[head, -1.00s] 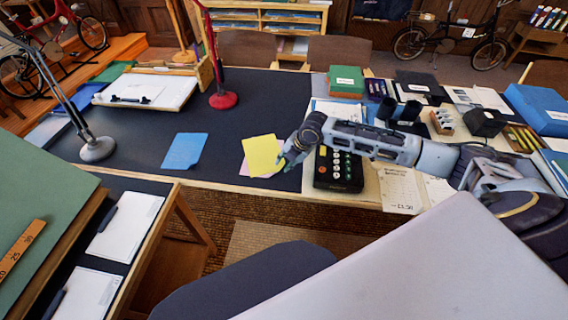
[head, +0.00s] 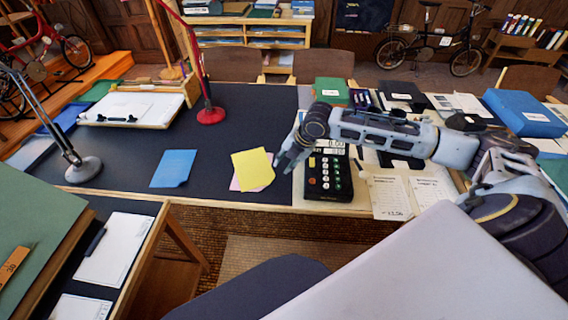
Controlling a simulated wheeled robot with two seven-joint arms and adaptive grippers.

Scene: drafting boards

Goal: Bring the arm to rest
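My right arm comes in from the right in the head view and reaches across the desk. My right gripper (head: 287,160) hangs above the desk, between the yellow sheet and the black calculator. Its fingers look close together and point down to the left, but I cannot tell whether they are open or shut. I see nothing hanging from it. My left gripper is not in view.
A red lamp base (head: 211,115) and grey lamp base (head: 84,170) stand left. Boxes crowd the right.

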